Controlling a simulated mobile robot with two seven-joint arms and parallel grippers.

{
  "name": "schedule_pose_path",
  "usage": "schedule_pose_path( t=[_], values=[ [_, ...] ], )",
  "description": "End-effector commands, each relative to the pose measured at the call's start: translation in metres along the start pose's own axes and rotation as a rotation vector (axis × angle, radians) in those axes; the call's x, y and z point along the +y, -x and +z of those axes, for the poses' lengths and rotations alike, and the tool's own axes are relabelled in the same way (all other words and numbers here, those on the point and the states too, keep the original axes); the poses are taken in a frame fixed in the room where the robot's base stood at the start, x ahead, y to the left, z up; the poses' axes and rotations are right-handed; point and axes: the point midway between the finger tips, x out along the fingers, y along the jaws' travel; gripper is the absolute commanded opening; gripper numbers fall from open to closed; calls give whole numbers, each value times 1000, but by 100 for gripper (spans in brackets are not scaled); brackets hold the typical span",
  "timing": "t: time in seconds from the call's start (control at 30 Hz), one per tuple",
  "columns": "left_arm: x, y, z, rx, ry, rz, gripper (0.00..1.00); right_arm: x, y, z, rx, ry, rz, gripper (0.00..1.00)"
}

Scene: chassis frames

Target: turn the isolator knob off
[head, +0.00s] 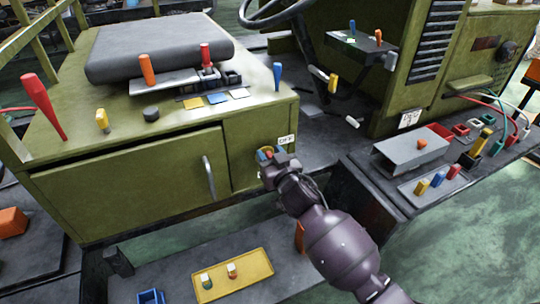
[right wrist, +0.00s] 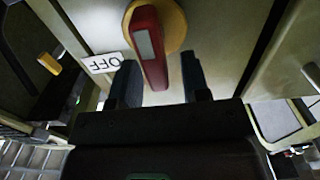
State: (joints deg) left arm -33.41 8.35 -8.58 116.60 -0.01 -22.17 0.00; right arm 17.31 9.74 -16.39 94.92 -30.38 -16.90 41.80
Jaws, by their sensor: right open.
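The isolator knob (right wrist: 150,48) has a red handle with a pale stripe on a round yellow disc (right wrist: 176,22). It is on the green cabinet's front, and in the head view its yellow disc (head: 262,153) is mostly hidden behind my right gripper (head: 271,160). In the right wrist view that gripper (right wrist: 160,82) is open. Its two dark fingers stand either side of the handle's near end, with a gap on the right and a narrower one on the left. The OFF label (head: 286,139) is just above right of the knob in the head view. My left gripper is not in view.
The green cabinet (head: 130,185) has a door with a metal handle (head: 209,178) left of the knob. A yellow tray (head: 255,285) lies below on a dark step. A bench at right holds a grey box (head: 395,155). Levers (head: 278,75) stand on the cabinet top.

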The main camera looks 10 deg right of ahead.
Motion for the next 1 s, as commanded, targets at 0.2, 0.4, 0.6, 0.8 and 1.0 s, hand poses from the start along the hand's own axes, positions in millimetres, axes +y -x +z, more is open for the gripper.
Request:
schedule_pose_path(
  t=[0.2,0.4,0.6,0.8,1.0],
  values=[
    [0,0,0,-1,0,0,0,0,0,0,0,0,0,43],
    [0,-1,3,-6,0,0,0,0,0,0,0,0,0,13],
    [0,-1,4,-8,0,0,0,0,0,0,0,1,0,0],
    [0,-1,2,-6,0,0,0,-1,0,-1,0,27,0,0],
    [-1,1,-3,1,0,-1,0,-3,0,-1,0,118,0,0]
  ],
)
